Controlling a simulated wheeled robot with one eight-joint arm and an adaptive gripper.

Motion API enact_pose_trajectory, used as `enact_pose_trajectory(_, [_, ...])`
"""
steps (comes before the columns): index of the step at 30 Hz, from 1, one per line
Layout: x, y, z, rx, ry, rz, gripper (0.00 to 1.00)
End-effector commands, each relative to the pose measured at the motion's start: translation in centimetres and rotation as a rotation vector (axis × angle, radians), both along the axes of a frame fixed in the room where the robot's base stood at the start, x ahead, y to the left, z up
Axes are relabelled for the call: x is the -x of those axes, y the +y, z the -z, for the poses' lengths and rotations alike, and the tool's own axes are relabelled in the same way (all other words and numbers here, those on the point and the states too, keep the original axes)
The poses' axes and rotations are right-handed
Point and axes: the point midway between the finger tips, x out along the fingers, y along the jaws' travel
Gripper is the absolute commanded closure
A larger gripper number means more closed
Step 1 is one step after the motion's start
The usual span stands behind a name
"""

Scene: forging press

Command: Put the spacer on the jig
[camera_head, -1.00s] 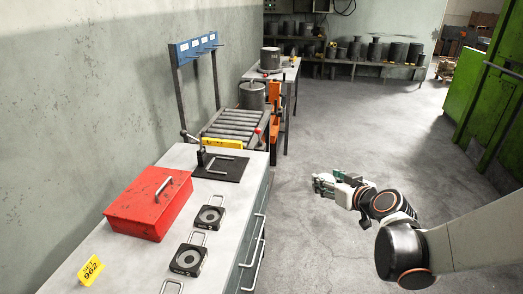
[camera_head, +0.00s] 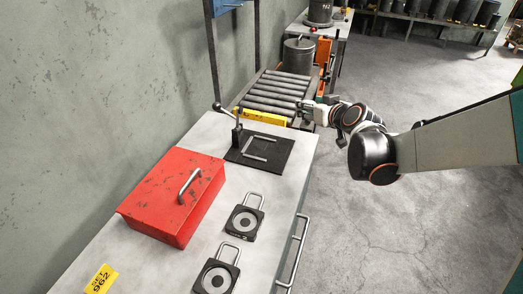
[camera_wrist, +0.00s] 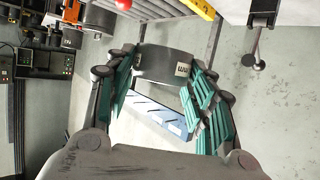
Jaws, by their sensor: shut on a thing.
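The spacer appears to be the short grey metal cylinder or ring (camera_wrist: 163,64) with a small label, seen in the wrist view. My gripper (camera_wrist: 168,88) is shut on it, with its green-padded fingers on both sides. In the head view my gripper (camera_head: 308,111) is over the right side of the roller conveyor, beyond and to the right of the jig; the spacer is hard to make out there. The jig appears to be the black plate (camera_head: 272,163) with light metal bars and a lever clamp (camera_head: 236,135), on the far end of the worktop. The plate is empty.
A red toolbox (camera_head: 174,207) and two black handled plates with rings (camera_head: 245,222) (camera_head: 216,278) stand on the worktop (camera_head: 205,133). A yellow bar (camera_head: 262,117) lies between worktop and roller conveyor (camera_head: 281,88). A pot (camera_head: 299,54) stands behind. Floor to the right is clear.

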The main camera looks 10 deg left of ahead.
Motion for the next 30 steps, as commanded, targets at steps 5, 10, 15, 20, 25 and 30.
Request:
enact_pose_trajectory(5, [-1.0,7.4,-0.5,-0.002,-0.006,-0.067,1.00])
enact_pose_trajectory(10, [-1.2,12.3,-1.0,-0.004,-0.010,-0.108,1.00])
enact_pose_trajectory(15, [-1.1,14.7,-1.1,-0.005,-0.012,-0.128,1.00])
enact_pose_trajectory(20, [-1.2,15.2,0.6,-0.007,-0.012,-0.132,1.00])
enact_pose_trajectory(25, [-1.2,15.1,4.4,-0.007,-0.013,-0.131,1.00])
enact_pose_trajectory(30, [-1.2,15.1,8.2,-0.007,-0.013,-0.131,1.00])
